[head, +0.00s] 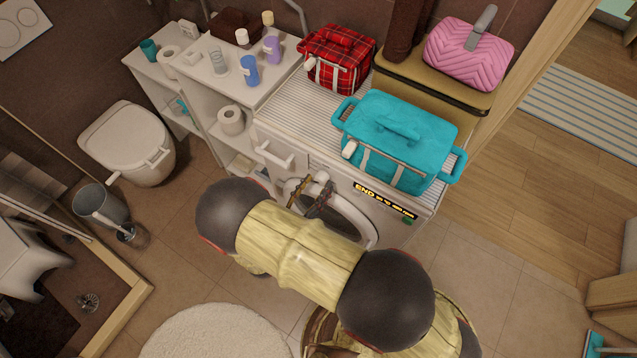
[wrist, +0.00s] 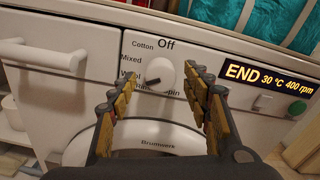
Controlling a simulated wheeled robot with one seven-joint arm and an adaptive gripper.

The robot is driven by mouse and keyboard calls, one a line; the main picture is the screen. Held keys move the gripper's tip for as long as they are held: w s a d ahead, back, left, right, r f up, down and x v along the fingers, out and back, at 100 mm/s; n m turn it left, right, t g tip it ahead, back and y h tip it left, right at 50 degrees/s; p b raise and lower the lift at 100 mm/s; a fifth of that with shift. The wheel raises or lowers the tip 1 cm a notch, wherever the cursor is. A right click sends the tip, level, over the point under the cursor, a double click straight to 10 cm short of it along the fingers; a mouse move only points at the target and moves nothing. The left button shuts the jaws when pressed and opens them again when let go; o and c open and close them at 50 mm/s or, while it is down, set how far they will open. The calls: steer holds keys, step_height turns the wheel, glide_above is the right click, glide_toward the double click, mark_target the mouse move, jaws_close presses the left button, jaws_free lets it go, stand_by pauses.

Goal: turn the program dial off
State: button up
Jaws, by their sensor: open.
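The white program dial (wrist: 161,72) is on the washing machine's front panel in the wrist view. "Off" is printed above it, with Cotton, Mixed, Wool and lower labels around its left side and bottom. The dial's dark mark points down and left, toward the lower labels and away from "Off". My gripper (wrist: 160,78) is open, one finger on each side of the dial in the picture. I cannot tell whether either finger touches it. In the head view my gripper (head: 312,195) is at the washing machine's front (head: 346,180), close to the dial.
The display (wrist: 268,77) reads END 30 °C 400 rpm, with a green button (wrist: 295,106) at its lower right. A drawer handle (wrist: 42,56) juts out at left. A turquoise basket (head: 395,135) and red plaid bag (head: 338,60) stand on top.

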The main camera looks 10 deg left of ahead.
steer(key=shift+w+d, duration=0.3)
steer(key=shift+w, duration=0.35)
steer(key=c, duration=0.3)
steer(key=c, duration=0.8)
steer(key=shift+c, duration=0.3)
